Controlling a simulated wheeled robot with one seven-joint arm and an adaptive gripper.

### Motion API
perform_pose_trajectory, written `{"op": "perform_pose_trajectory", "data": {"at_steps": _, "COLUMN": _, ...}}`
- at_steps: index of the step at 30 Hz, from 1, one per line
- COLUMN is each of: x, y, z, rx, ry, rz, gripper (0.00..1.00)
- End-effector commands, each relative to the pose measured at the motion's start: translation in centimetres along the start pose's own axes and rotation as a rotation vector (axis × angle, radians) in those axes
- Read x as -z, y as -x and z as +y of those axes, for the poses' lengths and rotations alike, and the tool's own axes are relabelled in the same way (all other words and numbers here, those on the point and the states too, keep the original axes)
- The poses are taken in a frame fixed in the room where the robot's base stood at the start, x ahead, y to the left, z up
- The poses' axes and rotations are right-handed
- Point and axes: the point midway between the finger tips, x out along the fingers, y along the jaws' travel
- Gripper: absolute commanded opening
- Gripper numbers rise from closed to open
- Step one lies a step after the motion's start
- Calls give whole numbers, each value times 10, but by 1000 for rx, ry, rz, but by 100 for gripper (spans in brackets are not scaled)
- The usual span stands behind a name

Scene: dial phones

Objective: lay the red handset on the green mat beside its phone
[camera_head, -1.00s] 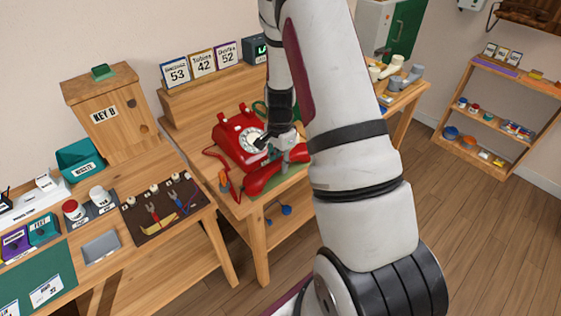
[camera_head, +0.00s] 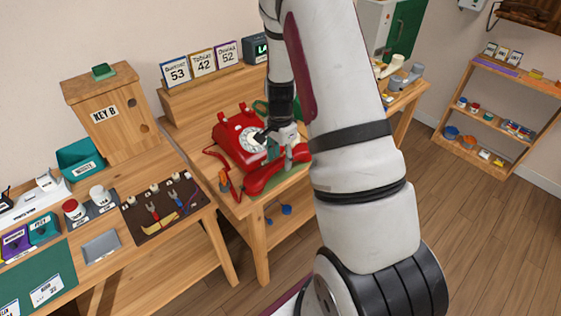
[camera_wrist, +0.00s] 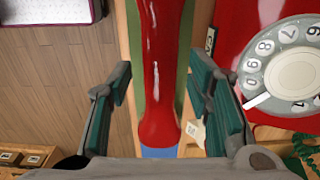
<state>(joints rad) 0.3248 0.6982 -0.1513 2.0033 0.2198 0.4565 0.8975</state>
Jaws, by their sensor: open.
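The red handset (camera_head: 259,181) lies on the green mat (camera_head: 287,182) in front of the red phone (camera_head: 232,130). In the wrist view the handset (camera_wrist: 160,65) runs lengthwise between my fingers, with strips of the mat (camera_wrist: 185,50) showing on both sides. My gripper (camera_wrist: 157,103) is open around the handset, with a visible gap between each green-padded finger and it. The phone's white dial (camera_wrist: 292,70) is to the right in that view. In the head view my gripper (camera_head: 283,153) is over the handset, and my arm hides part of the table to the right.
A tool board (camera_head: 163,208) lies on the bench at left. Number cards (camera_head: 201,63) stand on a ledge behind the phone. Open wooden floor lies to the right.

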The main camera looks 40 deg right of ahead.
Motion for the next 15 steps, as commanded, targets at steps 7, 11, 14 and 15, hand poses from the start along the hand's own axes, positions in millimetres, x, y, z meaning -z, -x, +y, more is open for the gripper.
{"op": "perform_pose_trajectory", "data": {"at_steps": 7, "x": 0, "y": 53, "z": -1, "rx": 6, "ry": 0, "rz": 2, "gripper": 46}}
{"op": "perform_pose_trajectory", "data": {"at_steps": 11, "x": -1, "y": 77, "z": -1, "rx": 5, "ry": 0, "rz": 1, "gripper": 46}}
{"op": "perform_pose_trajectory", "data": {"at_steps": 14, "x": 0, "y": 90, "z": -1, "rx": 4, "ry": 1, "rz": 1, "gripper": 46}}
{"op": "perform_pose_trajectory", "data": {"at_steps": 15, "x": 0, "y": 94, "z": -1, "rx": 3, "ry": 0, "rz": 1, "gripper": 46}}
